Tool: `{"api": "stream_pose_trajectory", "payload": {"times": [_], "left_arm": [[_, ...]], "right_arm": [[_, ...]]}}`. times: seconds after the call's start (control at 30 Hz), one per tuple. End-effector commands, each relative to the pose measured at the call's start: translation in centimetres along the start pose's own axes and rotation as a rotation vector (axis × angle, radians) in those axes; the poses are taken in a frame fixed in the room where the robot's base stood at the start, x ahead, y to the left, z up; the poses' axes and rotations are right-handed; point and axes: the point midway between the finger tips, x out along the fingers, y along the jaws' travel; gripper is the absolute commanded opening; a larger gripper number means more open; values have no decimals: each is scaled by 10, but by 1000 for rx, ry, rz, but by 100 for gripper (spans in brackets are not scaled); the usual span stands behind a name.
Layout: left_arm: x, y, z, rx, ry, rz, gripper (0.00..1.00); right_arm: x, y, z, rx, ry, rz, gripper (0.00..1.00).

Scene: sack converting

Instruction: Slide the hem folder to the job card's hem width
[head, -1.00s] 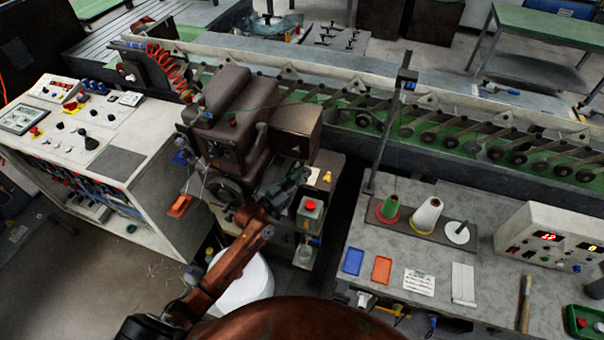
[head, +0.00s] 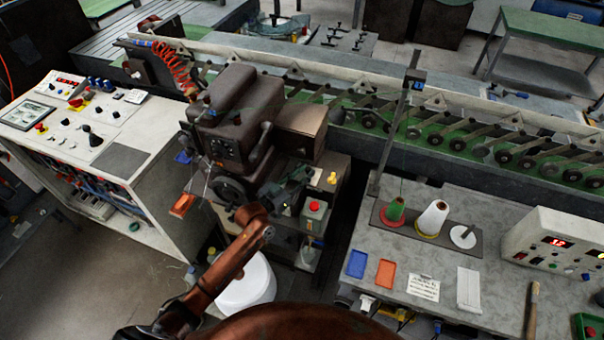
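A brown sewing machine head (head: 238,120) stands in the middle on its stand. My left arm comes up from the bottom, and my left gripper (head: 291,190) is at the machine's front right, beside the red-button box. The gripper is small and dark against the machine; I cannot tell whether its fingers are open or shut, or whether they touch anything. The hem folder cannot be made out; the gripper and machine may cover it. A white printed card (head: 423,287), possibly the job card, lies on the grey table; its text is too small to read. My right gripper is not in view.
A red push-button box (head: 315,215) stands just right of the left gripper. A control console (head: 90,130) is at left. The grey table (head: 400,262) holds thread cones (head: 432,218), blue and orange trays, and a display box (head: 553,243). A conveyor (head: 450,135) runs behind.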

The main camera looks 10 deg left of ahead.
Motion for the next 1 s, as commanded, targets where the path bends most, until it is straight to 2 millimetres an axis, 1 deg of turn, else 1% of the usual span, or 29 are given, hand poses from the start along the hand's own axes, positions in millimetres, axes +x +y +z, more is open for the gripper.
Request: {"api": "stream_pose_trajectory", "payload": {"times": [0.03,0.1,0.17,0.3,0.37,0.47,0.57,0.8,0.9,1.0], "left_arm": [[0,0,0,0,0,-1,28],[-1,-1,0,0,0,-2,33],[-1,-1,0,0,0,-2,33],[-1,-1,0,0,0,-2,33],[-2,-1,0,0,0,-2,33],[-7,-2,1,0,-1,-3,33],[-20,-2,2,0,-2,-3,33],[-70,-1,2,1,-3,-2,33],[-90,-1,2,1,-3,-2,33],[-105,-1,1,1,-2,-2,33]], "right_arm": [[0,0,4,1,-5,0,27],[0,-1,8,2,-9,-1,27],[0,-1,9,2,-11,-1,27],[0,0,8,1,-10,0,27],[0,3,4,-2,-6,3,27],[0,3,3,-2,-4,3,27],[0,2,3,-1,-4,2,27],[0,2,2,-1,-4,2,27],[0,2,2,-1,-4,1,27],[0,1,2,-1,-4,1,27]]}}
